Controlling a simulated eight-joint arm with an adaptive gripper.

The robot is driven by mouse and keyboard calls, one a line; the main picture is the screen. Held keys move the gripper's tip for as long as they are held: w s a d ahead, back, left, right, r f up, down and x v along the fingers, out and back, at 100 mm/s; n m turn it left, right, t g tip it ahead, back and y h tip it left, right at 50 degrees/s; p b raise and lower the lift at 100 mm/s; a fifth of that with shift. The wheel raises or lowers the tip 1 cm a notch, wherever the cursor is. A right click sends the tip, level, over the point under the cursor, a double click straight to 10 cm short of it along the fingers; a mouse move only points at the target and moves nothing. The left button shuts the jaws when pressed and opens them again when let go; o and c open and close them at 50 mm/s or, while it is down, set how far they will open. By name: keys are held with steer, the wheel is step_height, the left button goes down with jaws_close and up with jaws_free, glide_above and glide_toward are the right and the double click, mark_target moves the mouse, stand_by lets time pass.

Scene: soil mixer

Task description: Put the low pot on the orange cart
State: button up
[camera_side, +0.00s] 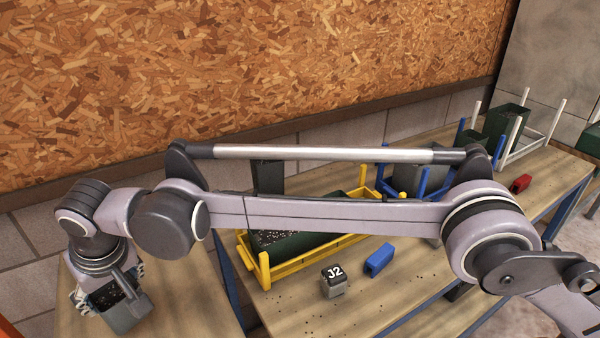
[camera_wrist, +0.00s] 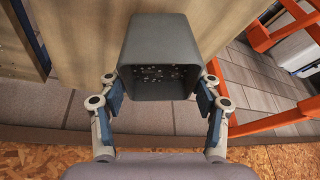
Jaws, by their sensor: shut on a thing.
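My gripper (camera_side: 108,287) is at the far left in the side view, its fingers shut on a dark grey square pot, which I take as the low pot (camera_side: 123,317). In the wrist view the pot (camera_wrist: 160,42) sits between the two fingers of my gripper (camera_wrist: 160,92), with dark, speckled soil inside. It is held near the table's left end; I cannot tell its height above the surface. The orange cart (camera_wrist: 272,121) shows in part at the right of the wrist view, apart from the pot. Only an orange sliver of it (camera_side: 7,329) shows at the side view's lower left corner.
A yellow cart (camera_side: 291,264) with a long green pot stands on the table, partly behind my arm. Blue (camera_side: 435,184) and white carts (camera_side: 540,127) with pots stand farther right, near a red block (camera_side: 521,183).

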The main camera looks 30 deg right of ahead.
steer(key=shift+s+a+f, duration=0.15)
steer(key=shift+a+f, duration=0.25)
steer(key=shift+a, duration=0.05)
steer(key=shift+f, duration=1.9)
steer(key=o, duration=1.2)
steer(key=shift+f, duration=0.15)
steer(key=shift+c, duration=0.2)
